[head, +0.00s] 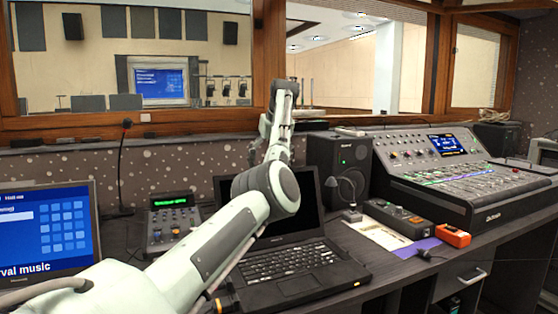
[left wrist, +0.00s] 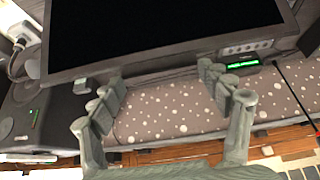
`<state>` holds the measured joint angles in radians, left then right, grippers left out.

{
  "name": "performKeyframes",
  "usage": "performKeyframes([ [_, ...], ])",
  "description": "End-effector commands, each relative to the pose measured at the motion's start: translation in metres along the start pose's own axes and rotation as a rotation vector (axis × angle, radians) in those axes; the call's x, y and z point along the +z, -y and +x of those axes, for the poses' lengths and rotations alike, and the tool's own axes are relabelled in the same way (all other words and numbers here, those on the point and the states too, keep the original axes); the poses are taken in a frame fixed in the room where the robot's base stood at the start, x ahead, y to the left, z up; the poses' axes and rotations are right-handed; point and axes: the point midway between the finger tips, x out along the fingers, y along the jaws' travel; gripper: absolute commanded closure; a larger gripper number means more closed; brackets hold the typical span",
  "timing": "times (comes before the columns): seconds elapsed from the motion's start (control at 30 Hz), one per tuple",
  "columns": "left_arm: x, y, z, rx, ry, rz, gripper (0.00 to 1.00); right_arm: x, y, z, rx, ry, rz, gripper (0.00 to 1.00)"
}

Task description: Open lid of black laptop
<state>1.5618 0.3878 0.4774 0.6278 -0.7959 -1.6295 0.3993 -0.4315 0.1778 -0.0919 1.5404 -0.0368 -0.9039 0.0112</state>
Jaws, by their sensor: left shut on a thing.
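The black laptop's base with its keyboard (head: 290,262) lies on the desk in the head view. Its lid (head: 308,212) stands raised with a dark screen, partly hidden behind my left arm. In the left wrist view the lid's dark screen (left wrist: 160,35) fills the top. My left gripper (left wrist: 161,73) is at the lid's free edge, with its two fingers spaced along it and the tips against that edge. It is shut on the lid. In the head view my left arm crosses in front of the laptop, and the fingers cannot be made out. My right gripper is not in view.
A lit monitor (head: 48,230) stands at left, with a small control box (head: 172,222) beside the laptop. A speaker (head: 340,165), small lamp (head: 350,200), orange box (head: 453,235) and mixing console (head: 470,180) are to the right. A speckled wall panel (left wrist: 165,112) lies behind.

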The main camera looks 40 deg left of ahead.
Motion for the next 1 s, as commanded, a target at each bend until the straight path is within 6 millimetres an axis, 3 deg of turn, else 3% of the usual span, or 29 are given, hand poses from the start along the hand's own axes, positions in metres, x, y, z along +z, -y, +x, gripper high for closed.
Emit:
performKeyframes([
  [0.5,-0.0031,0.0064,-0.0006,0.002,0.014,-0.007,0.75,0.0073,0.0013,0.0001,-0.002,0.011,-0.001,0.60],
  [0.53,-0.0030,0.0063,-0.0007,0.002,0.014,-0.007,0.22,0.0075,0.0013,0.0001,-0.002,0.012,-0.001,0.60],
  [0.7,-0.0022,0.0060,0.0000,0.002,0.016,-0.005,0.02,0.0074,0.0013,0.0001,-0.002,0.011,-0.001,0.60],
  [1.0,-0.0008,0.0056,0.0013,0.001,0.019,-0.003,0.02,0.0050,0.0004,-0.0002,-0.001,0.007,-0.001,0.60],
])
